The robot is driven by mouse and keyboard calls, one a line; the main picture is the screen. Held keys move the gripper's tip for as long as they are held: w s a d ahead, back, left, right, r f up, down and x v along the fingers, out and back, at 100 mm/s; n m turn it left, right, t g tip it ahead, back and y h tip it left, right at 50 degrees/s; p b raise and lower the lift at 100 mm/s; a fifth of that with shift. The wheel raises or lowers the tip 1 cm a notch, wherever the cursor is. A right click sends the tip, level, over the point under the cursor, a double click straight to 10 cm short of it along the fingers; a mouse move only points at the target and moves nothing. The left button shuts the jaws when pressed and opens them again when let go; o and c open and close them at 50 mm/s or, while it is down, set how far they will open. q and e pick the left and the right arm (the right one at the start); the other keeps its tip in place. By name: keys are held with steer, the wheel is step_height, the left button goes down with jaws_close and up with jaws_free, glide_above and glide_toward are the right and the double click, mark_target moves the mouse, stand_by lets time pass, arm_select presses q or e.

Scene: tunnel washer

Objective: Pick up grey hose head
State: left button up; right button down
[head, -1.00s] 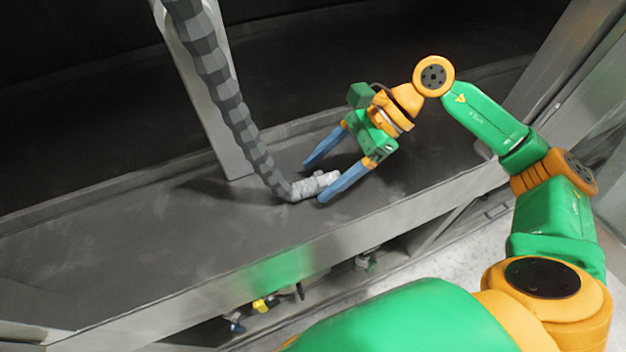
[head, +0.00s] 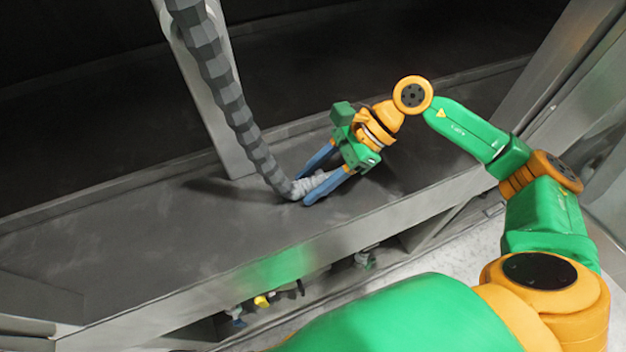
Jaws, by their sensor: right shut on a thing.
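The grey hose head (head: 309,184) is the light ribbed end piece of a dark grey segmented hose (head: 232,103). The hose hangs from the top of the head view and bends near the dark shelf surface. My right gripper (head: 303,187) has its two blue fingers on either side of the hose head and is shut on it. The fingers hide part of the hose head. Whether the hose head touches the surface I cannot tell. My left gripper is not in view.
A grey upright post (head: 215,90) stands behind the hose. The dark grey shelf (head: 140,240) has a raised front edge and is mostly bare. Below it are small fittings, one with a yellow part (head: 262,301). A grey frame (head: 575,90) stands at the right.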

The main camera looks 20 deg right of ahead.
steer(key=shift+r, duration=0.35)
steer(key=s+d+r+b, duration=0.5)
steer(key=s+d+r, duration=0.4)
steer(key=r, duration=0.3)
steer(key=shift+d, duration=0.9)
